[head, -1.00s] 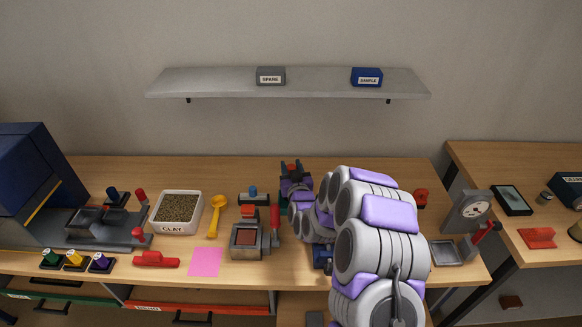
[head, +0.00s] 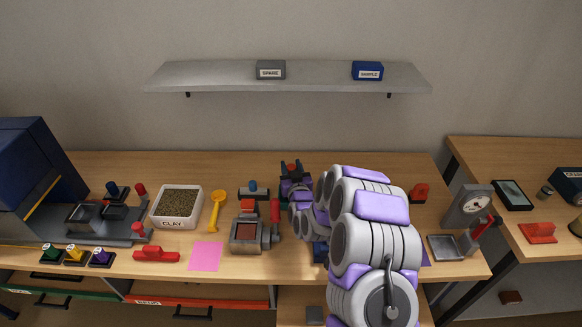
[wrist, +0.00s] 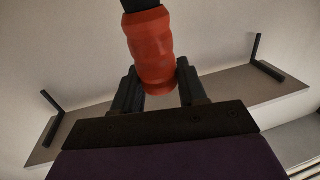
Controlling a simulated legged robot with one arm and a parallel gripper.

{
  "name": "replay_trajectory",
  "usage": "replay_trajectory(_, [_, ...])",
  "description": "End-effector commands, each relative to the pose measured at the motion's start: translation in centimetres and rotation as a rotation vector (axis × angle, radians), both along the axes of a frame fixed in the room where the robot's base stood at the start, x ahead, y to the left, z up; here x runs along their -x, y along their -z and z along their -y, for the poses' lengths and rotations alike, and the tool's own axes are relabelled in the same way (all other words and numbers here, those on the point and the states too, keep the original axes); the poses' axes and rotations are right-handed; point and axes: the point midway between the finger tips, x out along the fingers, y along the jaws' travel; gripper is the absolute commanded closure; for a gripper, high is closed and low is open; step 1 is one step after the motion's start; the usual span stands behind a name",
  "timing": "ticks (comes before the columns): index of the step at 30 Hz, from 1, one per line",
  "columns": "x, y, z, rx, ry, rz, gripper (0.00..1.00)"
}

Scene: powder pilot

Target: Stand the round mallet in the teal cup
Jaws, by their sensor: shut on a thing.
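In the wrist view my gripper (wrist: 155,78) has its two dark fingers on either side of a red, ribbed grip with a dark shaft above it. I take this to be the round mallet (wrist: 152,45); its head is outside the wrist view. In the head view my gripper (head: 291,170) is a small dark shape at the end of my purple and grey arm, over the back of the bench. A small teal patch, possibly the teal cup (head: 284,208), shows just below it. My arm hides most of it, so its shape is unclear.
A clay tub (head: 176,206), a yellow scoop (head: 217,210) and a grey press with a red handle (head: 247,235) stand left of my arm. A dial scale (head: 468,205) stands at the right. A shelf (head: 320,75) with two boxes hangs above the bench.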

Motion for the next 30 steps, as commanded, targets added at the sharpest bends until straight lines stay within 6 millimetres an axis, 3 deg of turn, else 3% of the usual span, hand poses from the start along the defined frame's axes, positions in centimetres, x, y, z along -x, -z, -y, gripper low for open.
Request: replay_trajectory(30, [0.0,1.0,0.0,-0.001,0.001,0.003,1.00])
